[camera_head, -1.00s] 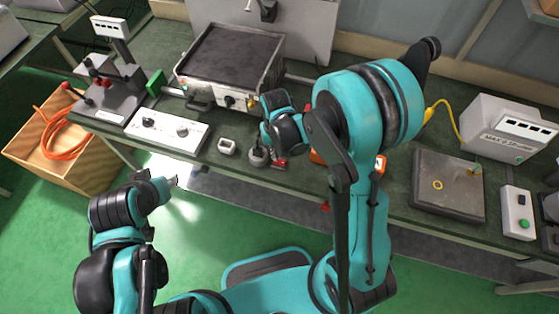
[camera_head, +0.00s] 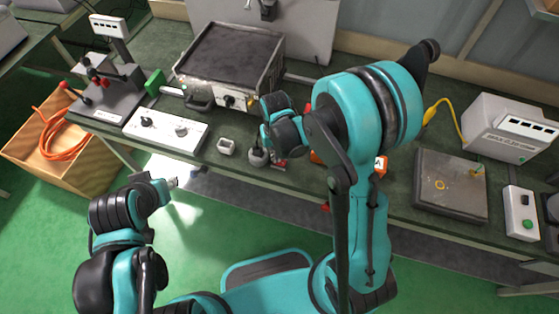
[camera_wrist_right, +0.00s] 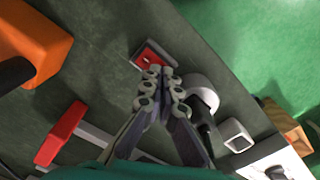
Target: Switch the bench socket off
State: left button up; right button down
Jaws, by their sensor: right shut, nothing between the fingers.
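A small unit with a red rocker switch (camera_wrist_right: 153,55) lies on the green bench in the right wrist view. The red also shows partly in the head view (camera_head: 280,163). Beside it is a pale round piece (camera_wrist_right: 201,88) with a black plug-like part; I cannot tell whether it belongs to the switch unit. My right gripper (camera_wrist_right: 160,78) is shut and empty, its fingertips right at the near edge of the red switch. I cannot tell whether they touch it. In the head view its fingers are mostly hidden by my wrist. My left gripper (camera_head: 172,183) hangs before the bench, away from the switch.
A small white box (camera_head: 226,147) and a white two-knob panel (camera_head: 165,130) stand left of the switch. A hotplate (camera_head: 232,58) is behind. An orange object (camera_wrist_right: 38,42) and a red-ended bar (camera_wrist_right: 62,134) are near the gripper. A grey plate (camera_head: 450,190) lies right.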

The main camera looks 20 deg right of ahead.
jog(key=shift+f, duration=0.25)
jog(key=shift+r+p, duration=2.35)
jog(key=shift+r, duration=1.2)
jog(key=s+d+r+t+b, duration=0.4)
jog(key=s+r+t+b, duration=0.2)
jog(key=s+r, duration=0.4)
jog(key=shift+s+d+r+n+t, duration=0.15)
jog(key=shift+d+n+t, duration=0.25)
jog(key=shift+t, duration=0.1)
